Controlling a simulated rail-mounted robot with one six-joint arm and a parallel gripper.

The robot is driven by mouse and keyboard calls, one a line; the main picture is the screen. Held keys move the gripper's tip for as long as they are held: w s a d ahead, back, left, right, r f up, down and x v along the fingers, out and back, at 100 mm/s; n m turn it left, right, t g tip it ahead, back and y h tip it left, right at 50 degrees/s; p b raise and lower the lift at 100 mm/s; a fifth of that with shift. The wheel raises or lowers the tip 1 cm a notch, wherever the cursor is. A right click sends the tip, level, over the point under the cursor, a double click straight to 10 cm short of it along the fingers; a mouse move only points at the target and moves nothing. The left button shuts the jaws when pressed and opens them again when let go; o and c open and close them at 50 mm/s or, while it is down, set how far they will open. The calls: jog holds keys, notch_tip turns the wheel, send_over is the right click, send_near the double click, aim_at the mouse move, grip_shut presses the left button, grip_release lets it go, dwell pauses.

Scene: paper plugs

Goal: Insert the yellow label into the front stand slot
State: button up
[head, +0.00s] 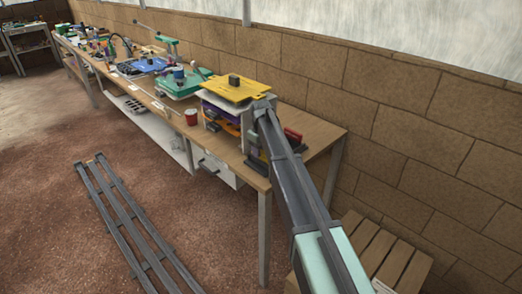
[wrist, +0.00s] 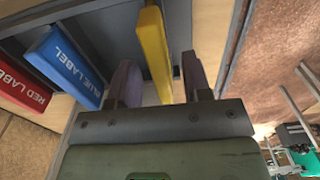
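In the wrist view my gripper (wrist: 160,75) has its two dark fingers spread. The yellow label (wrist: 152,50), a thin upright plate seen nearly edge-on, stands between them, with a gap visible towards the right finger. I cannot tell whether the left finger touches it. A dark grey stand (wrist: 110,38) lies behind the labels. The blue label (wrist: 65,65) and the red label (wrist: 22,85) stand to the left. The slots and the yellow label's lower end are not clear. In the head view the arm hides most of this spot; a red label (head: 293,136) shows beside it.
The wooden bench (head: 322,135) runs along a block wall. A rack topped by a yellow plate (head: 240,84) stands beside the arm, with a red cup (head: 191,117) to its left. A wooden pallet (head: 380,252) lies at lower right. The bench's right end is mostly clear.

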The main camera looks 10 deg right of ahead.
notch_tip(320, 180, up, 6)
jog(key=p, duration=0.5)
jog(key=shift+f+p, duration=0.2)
jog(key=shift+p, duration=0.1)
notch_tip(320, 180, up, 11)
jog(key=p, duration=1.1)
jog(key=s+m, duration=0.6)
jog(key=s, duration=3.2)
jog(key=shift+s+f+m, duration=0.15)
jog(key=shift+s+m, duration=0.2)
jog(key=shift+m, duration=0.05)
